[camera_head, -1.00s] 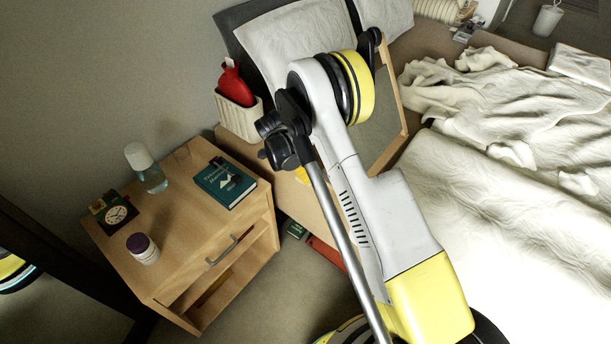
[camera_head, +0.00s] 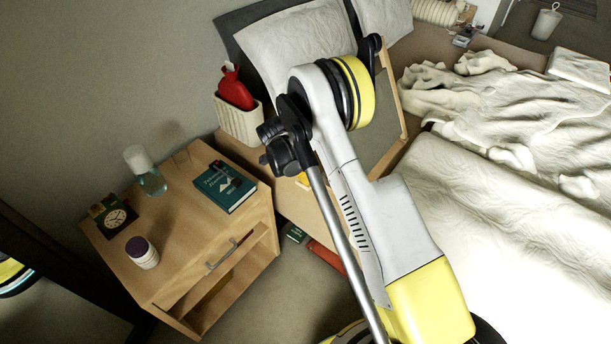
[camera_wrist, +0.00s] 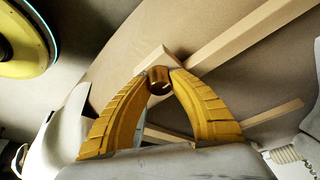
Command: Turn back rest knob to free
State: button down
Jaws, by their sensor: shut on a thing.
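In the wrist view, a small brass-brown knob (camera_wrist: 159,76) sits at the end of a pale wooden bar of the back rest (camera_wrist: 230,45). My gripper (camera_wrist: 161,84) has two ribbed yellow fingers, with their tips closed around the knob from both sides. Which way the knob is turned cannot be told. In the head view, the back rest's wooden frame (camera_head: 391,82) and grey panel (camera_head: 376,130) stand at the head of the bed, partly behind my arm.
A wooden nightstand (camera_head: 185,235) at the left carries a clock, a jar (camera_head: 142,252), a bottle (camera_head: 146,172) and a green book (camera_head: 224,186). A red hot water bottle (camera_head: 235,88) stands in a white basket (camera_head: 238,122). Rumpled white bedding (camera_head: 510,190) covers the bed at the right.

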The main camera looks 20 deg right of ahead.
jog(key=n, duration=0.2)
jog(key=n+t, duration=0.1)
jog(key=n, duration=0.1)
jog(key=shift+t+y, duration=0.3)
jog(key=n+t+y, duration=0.1)
jog(key=n, duration=0.3)
jog(key=shift+n, duration=0.4)
jog(key=n+t+y, duration=0.1)
jog(key=n, duration=0.3)
jog(key=shift+y, duration=0.4)
jog(key=n+y, duration=0.1)
jog(key=n, duration=0.3)
jog(key=shift+y, duration=0.3)
jog(key=shift+n, duration=0.5)
jog(key=c, duration=1.1)
grip_release()
jog(key=shift+c, duration=0.2)
